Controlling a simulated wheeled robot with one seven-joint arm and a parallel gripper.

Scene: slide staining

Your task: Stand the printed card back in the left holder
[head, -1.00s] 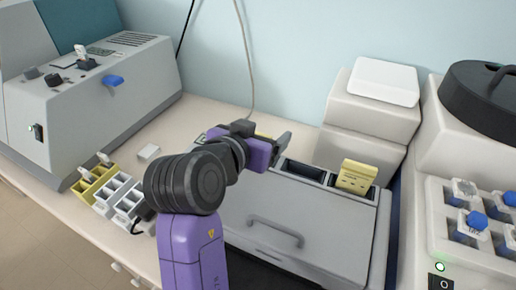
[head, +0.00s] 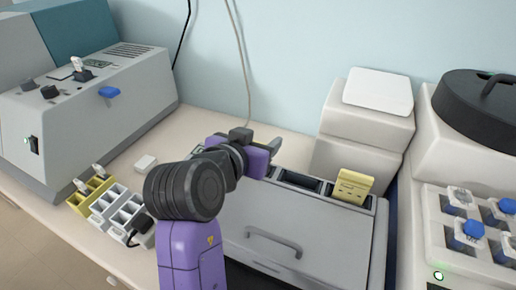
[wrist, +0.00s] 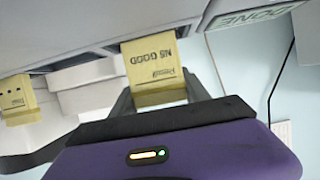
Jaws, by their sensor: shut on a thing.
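A yellow printed card (wrist: 152,68) is between the fingers of my gripper (wrist: 160,90) in the wrist view, its text upside down in the picture. Its far edge meets the dark left holder slot (wrist: 112,48) of the grey box; I cannot tell how deep it sits. In the head view my gripper (head: 268,156) is over the box's back left corner and hides the card and the left holder.
The grey box (head: 320,225) has an empty middle slot (head: 300,182). Another yellow card (head: 353,186) stands in the right slot. A white stacked unit (head: 365,130) is behind. A rack (head: 120,212) and a small white block (head: 146,162) are at left.

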